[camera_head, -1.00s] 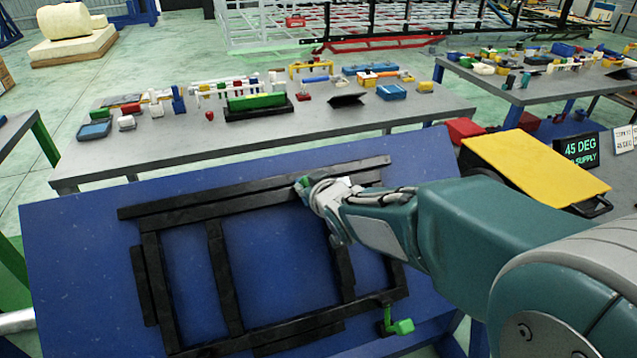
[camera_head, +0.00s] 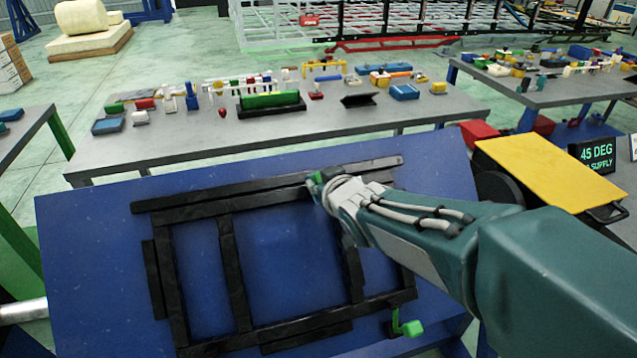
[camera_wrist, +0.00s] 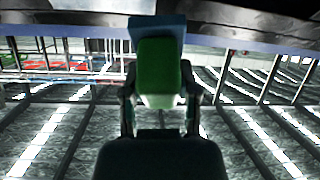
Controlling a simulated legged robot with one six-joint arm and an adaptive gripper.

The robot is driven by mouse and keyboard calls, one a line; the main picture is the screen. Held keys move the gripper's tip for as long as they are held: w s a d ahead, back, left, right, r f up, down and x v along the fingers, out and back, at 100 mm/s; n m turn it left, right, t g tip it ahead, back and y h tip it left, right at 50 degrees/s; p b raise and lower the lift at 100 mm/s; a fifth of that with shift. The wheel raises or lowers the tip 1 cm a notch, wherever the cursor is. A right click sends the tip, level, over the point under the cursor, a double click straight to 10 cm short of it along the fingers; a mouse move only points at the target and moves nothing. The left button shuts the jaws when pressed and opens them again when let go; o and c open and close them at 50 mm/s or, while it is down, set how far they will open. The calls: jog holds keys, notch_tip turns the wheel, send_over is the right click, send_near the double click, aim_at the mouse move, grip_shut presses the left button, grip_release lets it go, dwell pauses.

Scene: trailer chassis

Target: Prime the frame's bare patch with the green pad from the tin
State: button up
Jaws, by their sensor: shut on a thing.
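The black frame (camera_head: 226,275) lies on a tilted blue board in the head view. My gripper (camera_head: 318,182) is at the frame's upper bars, right of their middle. It is shut on the green pad (camera_wrist: 158,68), whose blue end (camera_wrist: 157,30) points toward a dark bar at the top of the wrist view. Only a small bit of green shows at the fingertips in the head view. I cannot tell whether the pad touches the bar. The bare patch cannot be made out, and I cannot identify the tin.
A green-handled clamp (camera_head: 410,328) sits at the frame's lower right corner. A grey table (camera_head: 180,150) with several small items stands behind the board. A yellow panel (camera_head: 545,175) is to the right. My arm covers the board's right side.

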jog(key=shift+s+d+r, duration=0.15)
jog(key=shift+s+r, duration=0.35)
jog(key=shift+r, duration=0.05)
jog(key=shift+s+d+r, duration=0.15)
jog(key=shift+s+r, duration=0.35)
jog(key=shift+r, duration=0.05)
jog(key=shift+s+d+r, duration=0.15)
jog(key=shift+s+r, duration=0.35)
jog(key=shift+w+a+f, duration=0.25)
jog(key=shift+w+f, duration=0.55)
jog(key=shift+f, duration=0.05)
jog(key=shift+w+a+f, duration=0.2)
jog(key=shift+w+f, duration=0.65)
jog(key=shift+f, duration=0.05)
jog(key=shift+w+a+f, duration=0.25)
jog(key=shift+w+f, duration=0.55)
jog(key=shift+f, duration=0.05)
jog(key=shift+w+a+f, duration=0.15)
jog(key=shift+w+f, duration=0.45)
